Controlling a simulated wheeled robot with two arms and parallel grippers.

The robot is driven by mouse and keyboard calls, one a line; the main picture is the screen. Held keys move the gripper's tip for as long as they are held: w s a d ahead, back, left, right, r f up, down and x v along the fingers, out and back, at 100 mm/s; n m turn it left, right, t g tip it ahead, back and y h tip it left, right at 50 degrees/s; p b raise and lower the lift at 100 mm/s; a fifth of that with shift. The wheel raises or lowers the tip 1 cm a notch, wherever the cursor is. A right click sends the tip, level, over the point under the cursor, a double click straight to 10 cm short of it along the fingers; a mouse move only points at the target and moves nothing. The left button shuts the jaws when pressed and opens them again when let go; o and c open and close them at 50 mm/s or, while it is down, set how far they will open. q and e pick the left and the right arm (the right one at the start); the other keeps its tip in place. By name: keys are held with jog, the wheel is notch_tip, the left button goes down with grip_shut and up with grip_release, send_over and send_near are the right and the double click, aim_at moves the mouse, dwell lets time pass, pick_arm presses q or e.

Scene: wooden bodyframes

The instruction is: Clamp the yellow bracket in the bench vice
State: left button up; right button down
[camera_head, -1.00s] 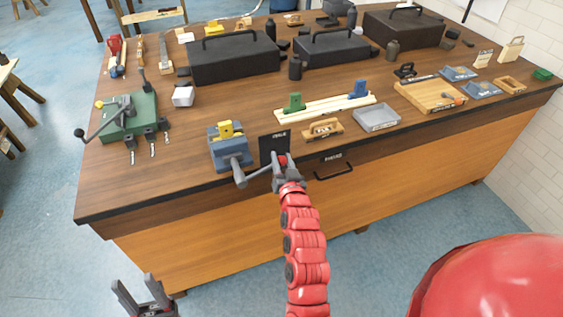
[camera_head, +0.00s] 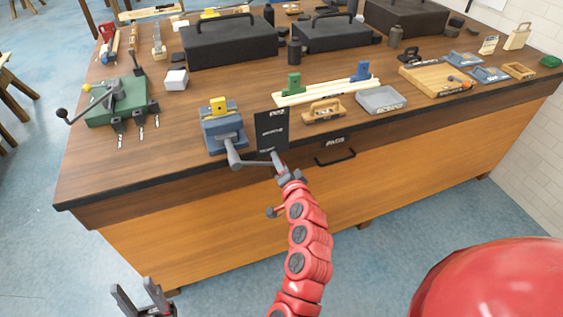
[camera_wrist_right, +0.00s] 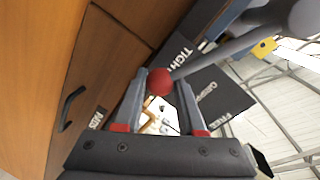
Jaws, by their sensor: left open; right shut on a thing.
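The grey-blue bench vice (camera_head: 224,136) stands at the front edge of the bench. The yellow bracket (camera_head: 218,105) sits upright at its jaws; I cannot tell whether any gap is left. It also shows at the right of the right wrist view (camera_wrist_right: 264,47). The vice's grey handle (camera_head: 248,162) points to the right and ends in a red ball (camera_wrist_right: 160,82). My right gripper (camera_head: 279,165) is shut on the handle at this ball, seen between its fingers in the wrist view. My left gripper (camera_head: 144,298) is open and empty, low in front of the bench.
A black sign (camera_head: 271,130) with white words stands right of the vice. A green fixture (camera_head: 116,102) lies to its left. A drawer handle (camera_head: 335,158) juts from the front.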

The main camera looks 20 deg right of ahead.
jog(key=shift+a+f, duration=0.15)
jog(key=shift+a, duration=0.05)
dwell(0.3)
jog(key=c, duration=0.5)
grip_release()
jog(key=shift+s, duration=0.1)
jog(key=shift+s, duration=0.3)
jog(key=s+r+p, duration=0.1)
jog(key=s+p, duration=0.1)
jog(key=s, duration=0.3)
jog(key=s+r+p, duration=0.1)
jog(key=s+p, duration=0.2)
jog(key=s, duration=0.3)
jog(key=s+r+p, duration=0.1)
jog(key=s+p, duration=0.2)
jog(key=s, duration=0.2)
jog(key=shift+s+a+r, duration=0.1)
jog(key=shift+s+a, duration=0.05)
jog(key=shift+a, duration=0.05)
